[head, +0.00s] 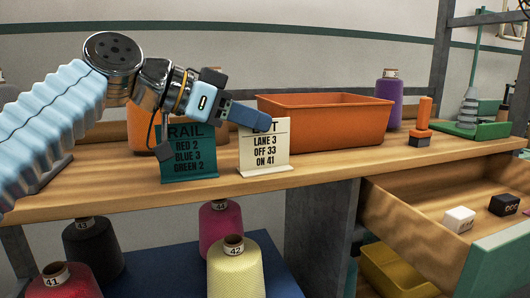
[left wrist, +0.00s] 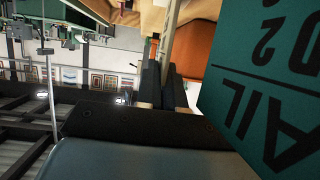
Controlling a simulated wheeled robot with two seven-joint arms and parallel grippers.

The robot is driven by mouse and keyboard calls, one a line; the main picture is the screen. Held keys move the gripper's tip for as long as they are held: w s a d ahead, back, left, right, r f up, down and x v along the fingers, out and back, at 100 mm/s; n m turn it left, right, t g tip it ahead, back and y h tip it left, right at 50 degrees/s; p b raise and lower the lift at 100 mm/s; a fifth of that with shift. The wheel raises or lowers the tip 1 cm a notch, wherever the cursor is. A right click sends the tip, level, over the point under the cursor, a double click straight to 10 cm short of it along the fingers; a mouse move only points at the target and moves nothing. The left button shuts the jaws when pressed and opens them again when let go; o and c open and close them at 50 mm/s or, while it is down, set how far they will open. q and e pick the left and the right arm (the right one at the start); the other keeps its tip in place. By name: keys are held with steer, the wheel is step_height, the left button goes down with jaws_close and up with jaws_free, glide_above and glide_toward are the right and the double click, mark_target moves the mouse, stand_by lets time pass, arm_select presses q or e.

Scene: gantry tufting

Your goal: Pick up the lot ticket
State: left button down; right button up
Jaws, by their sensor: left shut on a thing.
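The lot ticket (head: 264,155) is a cream card with dark print reading LANE 3, OFF 33, ON 41. It stands upright at the front edge of the wooden bench top. My left gripper (head: 262,116) is shut on its top edge, and a finger covers part of the heading. In the left wrist view, the two dark fingers (left wrist: 166,86) close on the ticket, which shows nearly edge-on as a pale strip (left wrist: 169,35). The ticket's foot appears to be still at bench level. My right gripper is not in view.
A teal RAIL card (head: 188,158) stands just left of the ticket and looms close in the left wrist view (left wrist: 265,75). An orange bin (head: 340,125) stands behind the ticket. A purple cone (head: 388,100) is farther back. An open drawer (head: 410,205) juts out at right.

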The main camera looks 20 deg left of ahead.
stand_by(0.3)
arm_select(q)
steer(key=shift+r, duration=0.55)
step_height(320, 180, up, 7)
steer(key=shift+w+f+p, duration=0.1)
steer(key=shift+p, duration=0.6)
steer(key=shift+r, duration=1)
